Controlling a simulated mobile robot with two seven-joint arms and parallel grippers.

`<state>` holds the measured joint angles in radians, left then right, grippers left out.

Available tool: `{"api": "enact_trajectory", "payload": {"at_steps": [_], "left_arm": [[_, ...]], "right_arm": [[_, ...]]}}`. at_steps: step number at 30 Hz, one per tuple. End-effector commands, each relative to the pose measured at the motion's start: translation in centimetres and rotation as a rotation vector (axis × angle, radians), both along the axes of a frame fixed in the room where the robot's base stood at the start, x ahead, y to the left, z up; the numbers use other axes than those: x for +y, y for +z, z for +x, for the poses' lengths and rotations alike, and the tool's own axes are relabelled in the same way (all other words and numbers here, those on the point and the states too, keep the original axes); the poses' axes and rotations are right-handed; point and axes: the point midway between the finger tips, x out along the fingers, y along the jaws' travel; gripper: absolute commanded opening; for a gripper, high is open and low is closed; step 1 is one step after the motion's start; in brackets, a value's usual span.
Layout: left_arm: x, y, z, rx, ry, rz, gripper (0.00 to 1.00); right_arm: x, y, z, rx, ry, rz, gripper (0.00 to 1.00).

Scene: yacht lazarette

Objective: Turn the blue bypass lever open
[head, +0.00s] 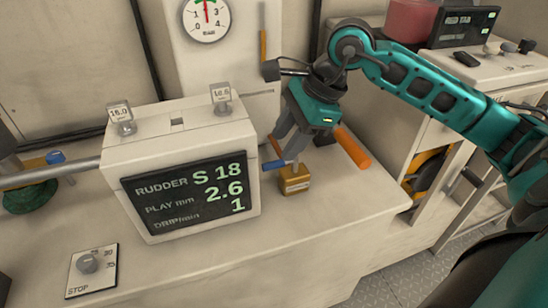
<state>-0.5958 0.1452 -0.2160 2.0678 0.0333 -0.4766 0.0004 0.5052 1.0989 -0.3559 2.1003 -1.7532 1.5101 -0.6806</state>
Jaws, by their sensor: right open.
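The blue bypass lever (276,165) sticks out to the left from the top of a small brass block (295,181) on the white counter. My right gripper (284,149) reaches down from above with its fingers just over the lever and the block. It is open, with the fingers close to the lever; I cannot tell whether they touch it. The fingers hide part of the lever's right end. My left gripper is not in view.
A white rudder display box (187,170) stands close to the left of the lever. An orange handle (352,148) lies just right of the gripper. A pressure gauge (206,17) is on the panel behind.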

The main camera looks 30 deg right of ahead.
Motion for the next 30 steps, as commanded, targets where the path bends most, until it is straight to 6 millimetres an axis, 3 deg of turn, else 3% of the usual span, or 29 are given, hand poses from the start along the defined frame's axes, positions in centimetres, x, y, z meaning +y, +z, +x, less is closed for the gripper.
{"api": "enact_trajectory", "payload": {"at_steps": [3,9,21,30], "left_arm": [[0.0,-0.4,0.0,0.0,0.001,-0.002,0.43],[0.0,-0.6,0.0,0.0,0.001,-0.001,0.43],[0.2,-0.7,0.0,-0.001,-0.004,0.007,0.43],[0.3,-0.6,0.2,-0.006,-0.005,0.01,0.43]], "right_arm": [[0.9,-2.3,0.6,0.003,0.001,0.004,0.43],[1.7,-4.5,1.3,0.0,0.001,0.001,0.43],[1.9,-5.1,1.5,0.0,0.001,0.0,0.43],[1.9,-5.1,1.5,0.0,0.001,0.0,0.16]]}}
